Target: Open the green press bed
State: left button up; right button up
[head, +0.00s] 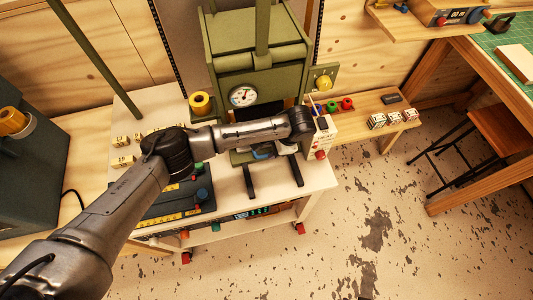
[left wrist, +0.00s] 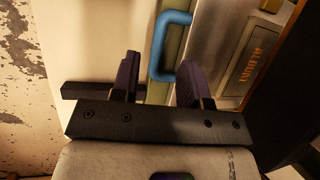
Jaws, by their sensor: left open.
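The green press (head: 258,65) stands on a white bench, with a round gauge on its front. A blue handle (head: 262,153) shows low on the front of its bed (head: 239,158), partly behind my left arm. In the left wrist view the blue handle (left wrist: 156,47) stands out from a green edge (left wrist: 179,50). My left gripper (left wrist: 161,78) is open, its dark fingers on either side of the handle's lower end; I cannot tell whether they touch it. My right gripper is in neither view.
Two black rails (head: 250,181) reach forward from the press over the white bench (head: 232,180). A dark control panel (head: 177,201) lies to their left. A white box with a red knob (head: 320,153) stands close to the right. The floor in front is clear.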

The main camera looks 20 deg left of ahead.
aim_at(265, 155)
pick_arm(q)
jog(key=shift+b+x, duration=0.3)
jog(key=shift+x, duration=2.1)
jog(key=shift+c, duration=0.3)
grip_shut()
